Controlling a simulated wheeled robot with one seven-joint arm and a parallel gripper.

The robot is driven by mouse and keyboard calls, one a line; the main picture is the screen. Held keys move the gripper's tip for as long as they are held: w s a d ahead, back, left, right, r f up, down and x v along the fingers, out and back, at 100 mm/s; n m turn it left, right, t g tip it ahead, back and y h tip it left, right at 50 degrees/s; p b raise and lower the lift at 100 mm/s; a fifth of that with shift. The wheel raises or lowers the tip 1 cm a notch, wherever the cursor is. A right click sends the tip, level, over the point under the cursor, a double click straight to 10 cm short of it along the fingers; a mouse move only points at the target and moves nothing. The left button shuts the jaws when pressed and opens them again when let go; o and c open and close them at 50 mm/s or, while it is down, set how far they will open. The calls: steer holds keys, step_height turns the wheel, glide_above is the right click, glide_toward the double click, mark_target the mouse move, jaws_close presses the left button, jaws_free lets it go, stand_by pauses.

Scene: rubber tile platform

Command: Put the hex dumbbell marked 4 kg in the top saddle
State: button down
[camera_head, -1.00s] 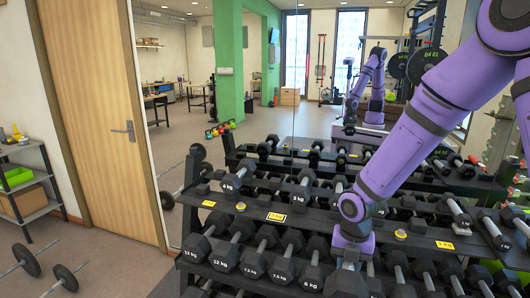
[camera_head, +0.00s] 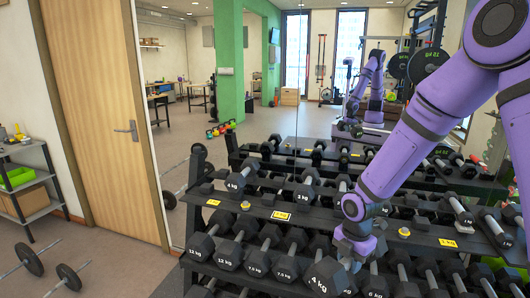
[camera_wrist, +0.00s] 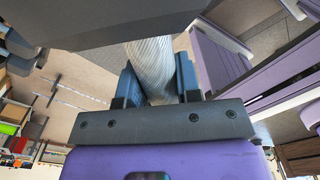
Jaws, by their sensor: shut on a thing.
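A hex dumbbell marked 4 kg (camera_head: 326,277) is held by its handle in my gripper (camera_head: 354,259), its numbered end facing the head camera. It is in front of the rack's lower row. In the wrist view its ridged metal handle (camera_wrist: 152,65) lies between the two blue fingers of my gripper (camera_wrist: 158,86), and one dark head (camera_wrist: 110,20) fills the top. The far head is mostly hidden in the head view. The rack's top tier (camera_head: 263,212) lies behind my gripper, with label plates along its front. I cannot tell which part is the top saddle.
On the top tier, a dumbbell (camera_head: 238,181) that seems to read 4 kg stands left and another (camera_head: 304,189) stands nearer the middle. More (camera_head: 493,228) stand right. The lower row holds several heavier ones, including 12 kg (camera_head: 198,247). A mirror is behind; barbells (camera_head: 40,268) lie left.

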steer(key=m, duration=0.2)
steer(key=w+d+f+m, duration=0.1)
steer(key=m, duration=0.1)
steer(key=w+m, duration=0.1)
steer(key=m, duration=0.1)
steer(key=shift+w+d+f, duration=0.2)
steer(key=shift+d+f, duration=0.1)
steer(key=shift+f, duration=0.1)
steer(key=w+d+f+m, duration=0.2)
steer(key=d+f+m, duration=0.1)
steer(key=m, duration=0.6)
steer(key=w+d+f+m, duration=0.3)
steer(key=m, duration=0.7)
steer(key=shift+w+d+f+m, duration=0.2)
steer(key=shift+w+f+m, duration=0.1)
steer(key=shift+w, duration=0.05)
